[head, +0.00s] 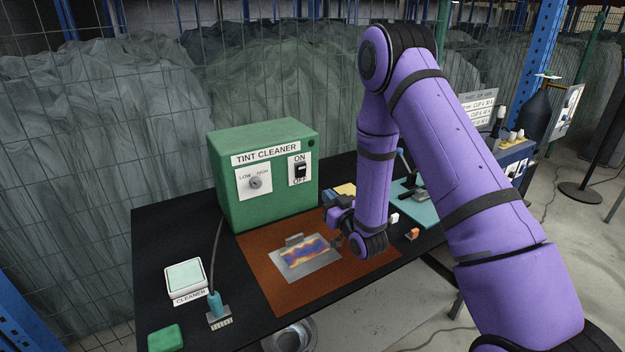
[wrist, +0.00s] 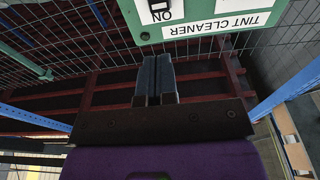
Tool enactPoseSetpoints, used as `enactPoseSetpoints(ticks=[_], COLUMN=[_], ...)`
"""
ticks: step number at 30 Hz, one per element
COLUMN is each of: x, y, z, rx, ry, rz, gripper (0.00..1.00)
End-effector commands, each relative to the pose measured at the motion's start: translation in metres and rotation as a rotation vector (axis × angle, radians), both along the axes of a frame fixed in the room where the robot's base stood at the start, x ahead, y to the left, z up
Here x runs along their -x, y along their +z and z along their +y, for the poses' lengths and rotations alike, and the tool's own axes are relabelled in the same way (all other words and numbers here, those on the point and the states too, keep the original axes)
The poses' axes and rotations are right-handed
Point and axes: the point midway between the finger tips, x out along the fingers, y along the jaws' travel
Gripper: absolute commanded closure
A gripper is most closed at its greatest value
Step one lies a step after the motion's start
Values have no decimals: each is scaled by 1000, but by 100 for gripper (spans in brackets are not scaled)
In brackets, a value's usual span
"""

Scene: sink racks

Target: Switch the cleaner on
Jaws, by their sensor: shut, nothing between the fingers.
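The tint cleaner is a green box (head: 262,200) at the back of the black table, lettered TINT CLEANER. Its front carries a black switch (head: 300,170) on a white plate between ON above and OFF below; which way it is set is too small to tell. A round LOW–HIGH knob (head: 255,183) is to its left. In the wrist view the box (wrist: 204,14) appears upside down at the top, with the ON label showing.
A brown mat (head: 275,288) with a grey plate bearing a coloured pattern (head: 308,256) lies before the box. A teal-handled brush (head: 216,306), a cleaner pad (head: 185,276) and a green block (head: 166,338) are at left. Small blocks (head: 411,234) lie right of my arm. Wire mesh stands behind.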

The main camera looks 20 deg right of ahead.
Motion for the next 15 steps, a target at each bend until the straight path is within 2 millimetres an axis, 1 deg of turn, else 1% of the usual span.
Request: enactPoseSetpoints(ticks=[5, 15], x=[-20, -81], y=[4, 12], z=[5, 18], rx=[0, 0], ry=[2, 1], rz=[-3, -3], gripper=[100, 100])
